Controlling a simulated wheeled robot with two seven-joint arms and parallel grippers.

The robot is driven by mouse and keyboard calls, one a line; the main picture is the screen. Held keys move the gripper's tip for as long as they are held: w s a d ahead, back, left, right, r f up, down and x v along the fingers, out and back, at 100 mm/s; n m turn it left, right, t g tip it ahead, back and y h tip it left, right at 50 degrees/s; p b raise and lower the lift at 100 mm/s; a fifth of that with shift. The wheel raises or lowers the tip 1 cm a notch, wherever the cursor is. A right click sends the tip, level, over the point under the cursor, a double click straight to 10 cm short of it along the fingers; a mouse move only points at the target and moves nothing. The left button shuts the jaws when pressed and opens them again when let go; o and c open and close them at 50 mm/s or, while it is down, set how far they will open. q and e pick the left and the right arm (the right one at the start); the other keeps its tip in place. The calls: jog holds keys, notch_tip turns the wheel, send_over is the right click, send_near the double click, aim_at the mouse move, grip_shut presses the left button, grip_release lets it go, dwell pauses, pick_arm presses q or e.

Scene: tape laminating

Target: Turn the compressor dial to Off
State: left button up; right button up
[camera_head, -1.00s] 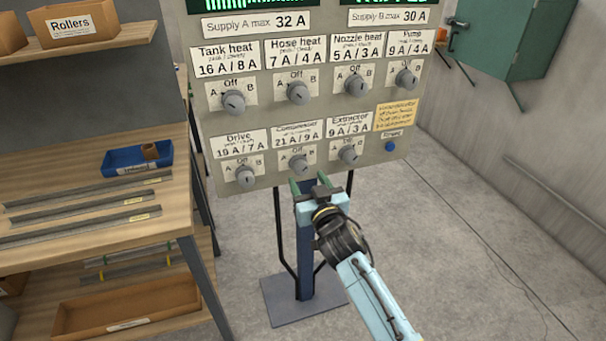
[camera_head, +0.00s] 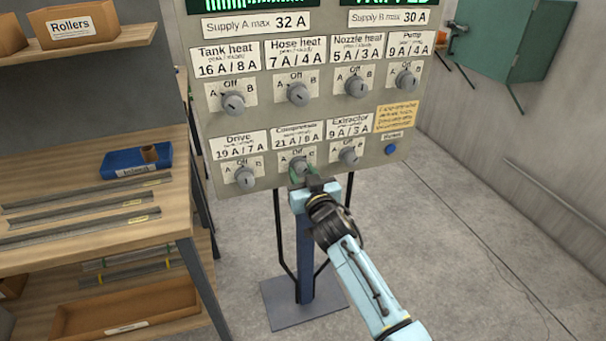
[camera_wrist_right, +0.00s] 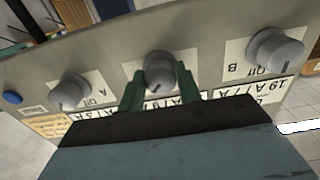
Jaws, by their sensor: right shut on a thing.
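The compressor dial (camera_head: 299,165) is a grey knob in the middle of the lower row on the grey control panel (camera_head: 320,113). It also shows in the right wrist view (camera_wrist_right: 159,72), between the two green fingers. My right gripper (camera_head: 302,174) reaches up to it from below and is shut on it. The fingers partly cover the dial and its label, so I cannot tell its setting for sure. My left gripper is not in view.
The Drive dial (camera_head: 245,177) and Extractor dial (camera_head: 348,155) sit close on either side. A blue button (camera_head: 390,149) is at the lower right. A wooden shelf (camera_head: 90,200) with a blue tray (camera_head: 122,163) stands at left. The floor at right is clear.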

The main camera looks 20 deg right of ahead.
jog(key=shift+n, duration=0.3)
jog(key=shift+c, duration=0.2)
jog(key=n, duration=0.4)
jog(key=shift+d+n, duration=0.1)
jog(key=shift+n, duration=1.9)
jog(key=o, duration=1)
jog(key=shift+s, duration=0.15)
jog(key=s+p, duration=0.1)
jog(key=s, duration=1.2)
jog(key=shift+d+p, duration=0.2)
jog(key=shift+p, duration=0.2)
